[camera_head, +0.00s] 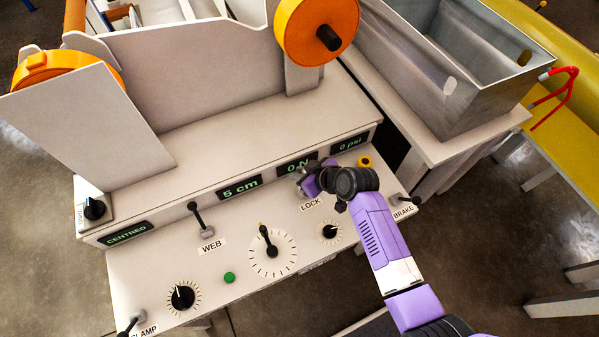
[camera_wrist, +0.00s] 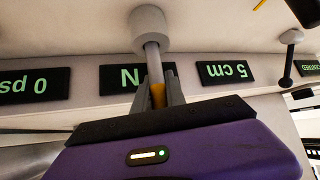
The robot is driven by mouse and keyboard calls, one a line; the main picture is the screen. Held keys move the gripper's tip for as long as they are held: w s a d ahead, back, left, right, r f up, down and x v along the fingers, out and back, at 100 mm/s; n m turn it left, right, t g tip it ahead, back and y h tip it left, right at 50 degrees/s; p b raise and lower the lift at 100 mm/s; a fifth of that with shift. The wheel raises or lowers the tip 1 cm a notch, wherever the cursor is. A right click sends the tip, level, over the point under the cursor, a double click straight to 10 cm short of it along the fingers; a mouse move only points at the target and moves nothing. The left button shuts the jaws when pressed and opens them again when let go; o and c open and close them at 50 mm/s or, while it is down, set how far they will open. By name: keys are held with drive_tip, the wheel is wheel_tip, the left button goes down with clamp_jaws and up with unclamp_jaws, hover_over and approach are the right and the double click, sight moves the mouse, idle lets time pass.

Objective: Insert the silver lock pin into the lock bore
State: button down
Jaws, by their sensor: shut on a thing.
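My gripper (camera_wrist: 158,92) is shut on the silver lock pin (camera_wrist: 153,60), by a yellow part between the fingers. The pin's silver shaft points away from the fingers and meets a grey cylindrical boss (camera_wrist: 149,28) in the wrist view, which seems to be the lock bore. I cannot tell how far, if at all, the shaft is inside, and the bore's mouth is hidden. In the head view my gripper (camera_head: 310,182) is just above the LOCK label (camera_head: 311,203), and my wrist covers most of this spot.
The panel has a WEB lever (camera_head: 199,217), a large dial (camera_head: 271,250), a small dial (camera_head: 330,231) and a BRAKE lever (camera_head: 408,201). A yellow ring (camera_head: 365,161) stands right of my wrist. Displays read 5 cm (camera_head: 240,187) and 0 psi (camera_head: 349,143). A metal tank (camera_head: 440,95) stands at right.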

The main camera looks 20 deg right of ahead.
drive_tip(key=shift+f+b, duration=1.35)
drive_tip(key=shift+f, duration=0.3)
drive_tip(key=c, duration=1.3)
unclamp_jaws()
drive_tip(key=v, duration=0.7)
drive_tip(key=shift+s+r, duration=0.25)
drive_tip(key=shift+s, duration=0.05)
drive_tip(key=shift+d, duration=0.1)
